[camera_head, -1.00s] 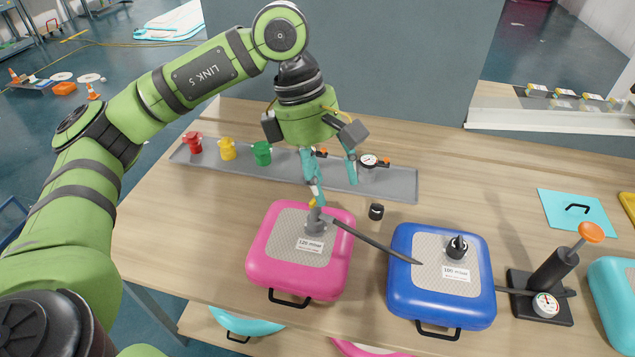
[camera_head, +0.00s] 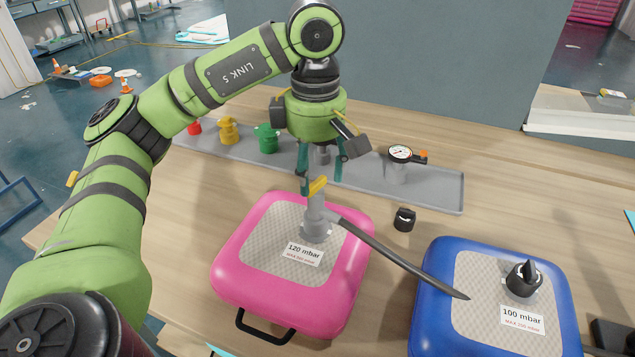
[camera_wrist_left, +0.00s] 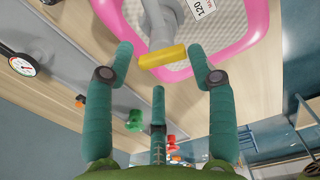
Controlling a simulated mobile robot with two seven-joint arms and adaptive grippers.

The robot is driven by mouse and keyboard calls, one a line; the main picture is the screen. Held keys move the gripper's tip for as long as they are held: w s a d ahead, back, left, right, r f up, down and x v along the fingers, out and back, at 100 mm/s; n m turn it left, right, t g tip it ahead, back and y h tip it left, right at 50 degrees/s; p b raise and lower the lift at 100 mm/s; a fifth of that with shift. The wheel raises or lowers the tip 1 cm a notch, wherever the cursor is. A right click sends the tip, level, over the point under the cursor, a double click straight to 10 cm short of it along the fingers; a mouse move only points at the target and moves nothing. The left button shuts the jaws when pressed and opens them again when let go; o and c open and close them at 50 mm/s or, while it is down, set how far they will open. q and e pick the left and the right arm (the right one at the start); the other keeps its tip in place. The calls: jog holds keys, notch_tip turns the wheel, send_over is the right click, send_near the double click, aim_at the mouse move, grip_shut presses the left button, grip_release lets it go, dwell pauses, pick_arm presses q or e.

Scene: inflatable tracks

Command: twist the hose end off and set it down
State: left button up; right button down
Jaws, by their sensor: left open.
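The hose end (camera_head: 316,213) is a grey fitting with a yellow lever on top. It stands upright on the pink inflatable cushion (camera_head: 232,261), labelled 120 mbar. A dark grey hose (camera_head: 400,259) runs from it toward the blue cushion (camera_head: 430,311). My left gripper (camera_head: 322,186) points down just above the fitting, fingers spread and apart from it. In the left wrist view the yellow lever (camera_wrist_left: 162,57) lies between the open fingertips, with the grey fitting (camera_wrist_left: 160,22) beyond. My right gripper is not in view.
A grey tray (camera_head: 430,191) behind the cushions holds red, yellow and green fittings (camera_head: 266,139) and a pressure gauge (camera_head: 400,154). A black cap (camera_head: 404,219) lies on the wooden table. The blue cushion has a black valve cap (camera_head: 524,279).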

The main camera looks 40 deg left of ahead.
aim_at(315, 200)
pick_arm(q)
jog(key=shift+s+f, duration=0.3)
jog(key=shift+f, duration=0.55)
notch_tip(315, 200, down, 4)
jog(key=shift+w+f+p, duration=0.15)
jog(key=shift+p, duration=0.45)
jog(key=shift+f, duration=0.25)
grip_shut()
jog(key=m+b, duration=0.1)
jog(key=m, duration=0.2)
jog(key=shift+f+b, duration=0.15)
jog(key=shift+b, duration=0.15)
jog(key=shift+m, duration=1.1)
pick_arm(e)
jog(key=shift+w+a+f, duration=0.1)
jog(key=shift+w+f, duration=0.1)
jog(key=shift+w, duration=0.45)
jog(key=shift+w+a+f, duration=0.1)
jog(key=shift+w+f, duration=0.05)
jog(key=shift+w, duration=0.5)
pick_arm(q)
jog(key=shift+b, duration=0.35)
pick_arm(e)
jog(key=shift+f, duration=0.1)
